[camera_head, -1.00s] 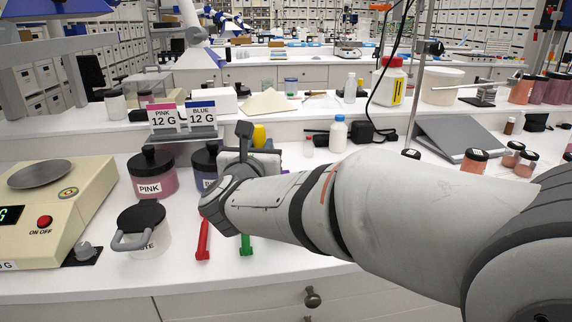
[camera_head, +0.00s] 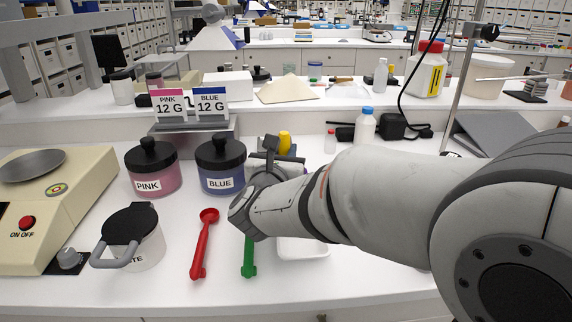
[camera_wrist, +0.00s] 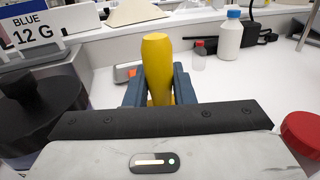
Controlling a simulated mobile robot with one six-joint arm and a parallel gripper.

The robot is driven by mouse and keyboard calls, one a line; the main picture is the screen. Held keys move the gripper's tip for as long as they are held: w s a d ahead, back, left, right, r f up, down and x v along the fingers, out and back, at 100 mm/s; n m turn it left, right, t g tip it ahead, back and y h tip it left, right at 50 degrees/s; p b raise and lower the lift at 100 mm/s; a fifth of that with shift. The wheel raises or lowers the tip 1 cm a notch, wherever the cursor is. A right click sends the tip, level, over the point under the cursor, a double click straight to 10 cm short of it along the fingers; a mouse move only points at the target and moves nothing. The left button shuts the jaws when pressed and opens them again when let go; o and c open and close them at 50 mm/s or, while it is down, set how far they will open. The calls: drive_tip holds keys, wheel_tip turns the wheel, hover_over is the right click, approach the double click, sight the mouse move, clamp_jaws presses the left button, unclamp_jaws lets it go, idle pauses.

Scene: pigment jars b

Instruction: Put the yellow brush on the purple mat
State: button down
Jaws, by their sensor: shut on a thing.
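The yellow brush (camera_wrist: 157,65) stands about upright between the two blue-grey fingers of my gripper (camera_wrist: 158,92) in the wrist view. My gripper is shut on it. In the head view, the top of the yellow brush (camera_head: 285,141) shows just beyond my gripper (camera_head: 283,153), right of the blue jar. The brush's lower end is hidden by the gripper.
A blue jar (camera_head: 221,165) and a pink jar (camera_head: 153,167) stand left of my gripper. A red spoon (camera_head: 203,245) and a green one (camera_head: 249,258) lie in front. A white tray (camera_head: 302,249) is partly under my arm. A blue-capped bottle (camera_head: 365,127) stands behind.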

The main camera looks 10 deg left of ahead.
drive_tip(key=shift+f, duration=1.5)
drive_tip(key=shift+f+b, duration=0.15)
drive_tip(key=shift+b, duration=0.3)
drive_tip(key=c, duration=1.2)
unclamp_jaws()
drive_tip(key=shift+c, duration=0.2)
drive_tip(key=shift+r+p, duration=0.2)
drive_tip(key=shift+p, duration=0.1)
drive_tip(key=s, duration=0.7)
drive_tip(key=shift+s, duration=0.25)
